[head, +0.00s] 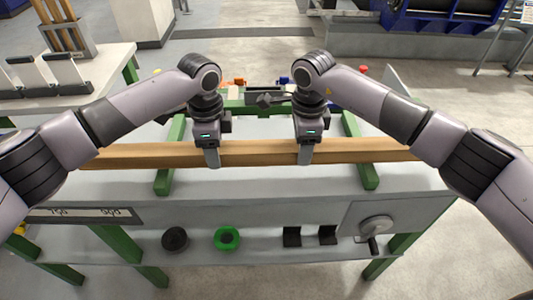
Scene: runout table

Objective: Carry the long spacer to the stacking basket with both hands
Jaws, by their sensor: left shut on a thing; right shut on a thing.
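The long spacer (258,153) is a long wooden bar lying level across the picture, above or on the runout table (270,182). My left gripper (212,160) is shut on it left of its middle. My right gripper (305,158) is shut on it a little to the right. Both grippers point down, close together. The bar's ends pass behind my arms. I cannot tell whether the bar touches the green rails (172,155) under it. No stacking basket can be made out for certain.
A side table (95,75) with grey holders stands at the left. A hand crank (376,226), a green ring (227,238) and a black knob (175,239) are on the table's front. A blue machine (440,15) stands at the back right. Open floor (450,265) shows at the right.

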